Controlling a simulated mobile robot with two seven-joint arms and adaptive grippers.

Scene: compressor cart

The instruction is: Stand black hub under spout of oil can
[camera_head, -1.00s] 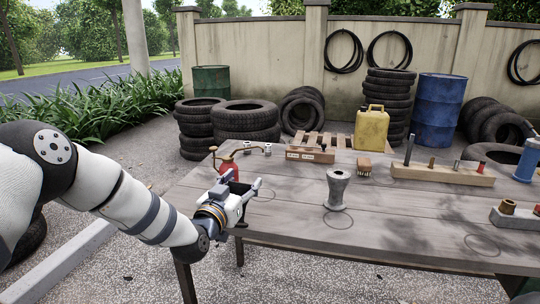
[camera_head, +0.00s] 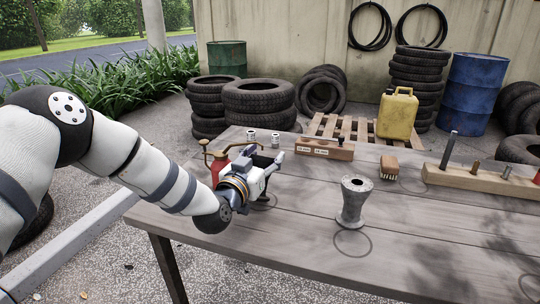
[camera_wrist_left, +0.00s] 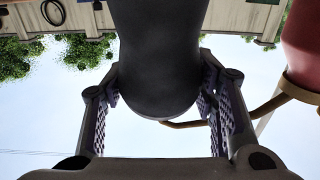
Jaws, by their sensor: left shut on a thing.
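The black hub (camera_wrist_left: 158,50) fills the middle of the left wrist view, between the two fingers of my left gripper (camera_wrist_left: 160,108), which is shut on it. In the head view my left gripper (camera_head: 268,163) is over the table's left part, beside the red oil can (camera_head: 217,166). There the hub is mostly hidden by the gripper. The oil can also shows at the right of the left wrist view (camera_wrist_left: 302,45). Its thin brass spout (camera_wrist_left: 190,124) reaches toward the hub's rounded end; I cannot tell the gap. My right gripper is not in view.
A grey flared hub (camera_head: 354,205) stands on the wooden table (camera_head: 300,230) near a drawn circle. A brush (camera_head: 389,168), a labelled wooden block (camera_head: 325,149) and a peg rack (camera_head: 480,182) stand farther back. Two small cans (camera_head: 275,138) stand behind the oil can. The front middle is clear.

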